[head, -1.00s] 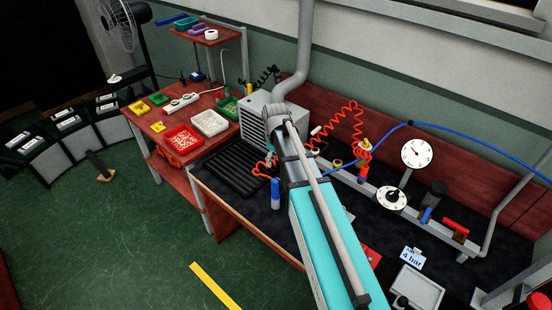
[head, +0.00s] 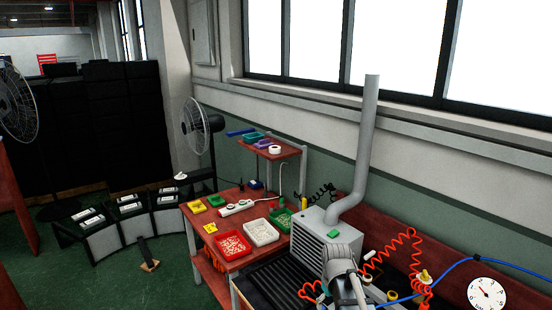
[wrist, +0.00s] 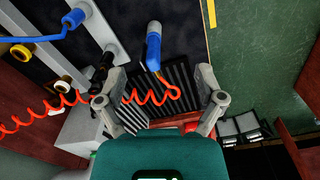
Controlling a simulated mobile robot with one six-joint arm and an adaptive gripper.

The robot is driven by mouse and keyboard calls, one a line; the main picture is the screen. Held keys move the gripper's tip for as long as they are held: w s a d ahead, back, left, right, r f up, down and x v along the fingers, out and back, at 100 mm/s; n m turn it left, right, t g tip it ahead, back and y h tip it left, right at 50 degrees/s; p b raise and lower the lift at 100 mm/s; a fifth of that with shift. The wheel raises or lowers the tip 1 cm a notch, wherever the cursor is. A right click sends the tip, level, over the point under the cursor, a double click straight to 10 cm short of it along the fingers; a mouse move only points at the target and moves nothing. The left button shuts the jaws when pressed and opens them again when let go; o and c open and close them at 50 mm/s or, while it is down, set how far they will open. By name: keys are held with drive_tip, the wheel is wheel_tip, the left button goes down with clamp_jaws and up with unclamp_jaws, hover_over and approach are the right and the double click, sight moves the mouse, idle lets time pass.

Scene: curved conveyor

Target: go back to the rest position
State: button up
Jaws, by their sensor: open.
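My gripper (wrist: 160,88) shows in the wrist view with its two grey fingers spread wide apart and nothing between them. It hangs above the black ribbed mat, with the bench below it. A red coiled hose (wrist: 70,104) crosses the picture, and its end shows between the fingers. A blue-handled tool (wrist: 154,50) shows beyond the fingertips. In the head view only part of my arm shows at the bottom edge, and my gripper cannot be made out there.
A grey ribbed unit with a pipe (head: 366,150) stands on the workbench, close to my arm. A side table (head: 222,264) holds red and white trays. A curved conveyor (head: 96,243) and a fan (head: 195,125) stand behind. Green floor (head: 120,285) lies open at left.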

drive_tip(key=s+m, duration=0.3)
drive_tip(key=s, duration=0.5)
drive_tip(key=shift+m, duration=0.3)
drive_tip(key=shift+s, duration=0.1)
idle(1.2)
